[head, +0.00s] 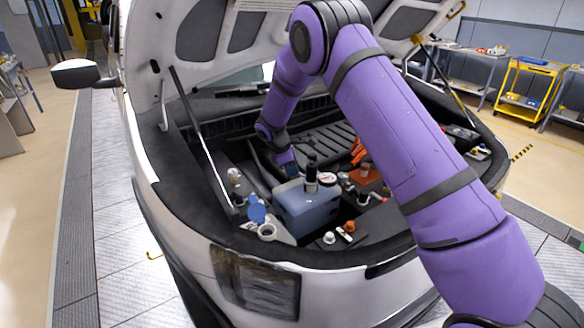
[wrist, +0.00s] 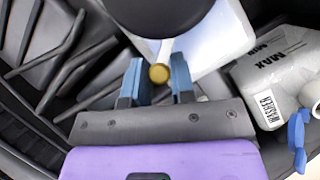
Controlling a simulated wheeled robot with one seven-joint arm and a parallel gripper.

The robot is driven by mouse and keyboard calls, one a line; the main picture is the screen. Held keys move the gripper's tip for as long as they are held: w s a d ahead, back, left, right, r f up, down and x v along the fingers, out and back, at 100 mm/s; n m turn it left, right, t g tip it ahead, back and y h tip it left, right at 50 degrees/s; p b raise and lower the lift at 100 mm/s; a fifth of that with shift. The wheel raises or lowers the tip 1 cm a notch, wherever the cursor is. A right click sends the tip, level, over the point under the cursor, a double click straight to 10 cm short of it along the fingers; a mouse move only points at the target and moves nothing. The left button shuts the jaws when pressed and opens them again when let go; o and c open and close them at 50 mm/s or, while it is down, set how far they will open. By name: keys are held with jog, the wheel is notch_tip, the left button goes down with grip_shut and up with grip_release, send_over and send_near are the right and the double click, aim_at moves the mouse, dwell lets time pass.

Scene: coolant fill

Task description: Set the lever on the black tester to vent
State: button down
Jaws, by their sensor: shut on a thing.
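The black tester (head: 311,175) stands upright on top of the pale blue-grey coolant tank (head: 308,210) in the engine bay. In the wrist view the tester (wrist: 160,12) is a large dark round shape at the top edge. Its lever ends in a brass-coloured tip (wrist: 159,73), which points toward my gripper. My gripper (wrist: 158,85) has its two blue fingers on either side of this tip and is shut on the lever. In the head view my gripper (head: 291,170) is beside the tester, on its left. The lever is hidden there, and no vent marking can be read.
The washer reservoir (wrist: 262,75) with an open blue cap (wrist: 298,132) is right of the tank in the wrist view. A round gauge (head: 327,179) sits close right of the tester. Small caps (head: 348,227) lie on the front ledge. A prop rod (head: 200,135) holds the hood at left.

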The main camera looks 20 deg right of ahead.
jog(key=shift+s+d+r+t+y, duration=0.15)
jog(key=shift+d+r+t+y, duration=0.4)
jog(key=shift+y, duration=0.35)
jog(key=shift+s+d+r+m+t+y, duration=0.1)
jog(key=shift+m+t+y, duration=0.05)
jog(key=shift+t+y, duration=0.3)
jog(key=shift+s+d+r+m+t+y, duration=0.1)
jog(key=shift+m+t+y, duration=0.1)
jog(key=shift+y, duration=0.35)
jog(key=shift+a, duration=0.1)
jog(key=c, duration=1)
grip_release()
jog(key=v, duration=1)
jog(key=shift+r, duration=0.35)
jog(key=shift+s+r, duration=0.1)
jog(key=shift+s, duration=0.1)
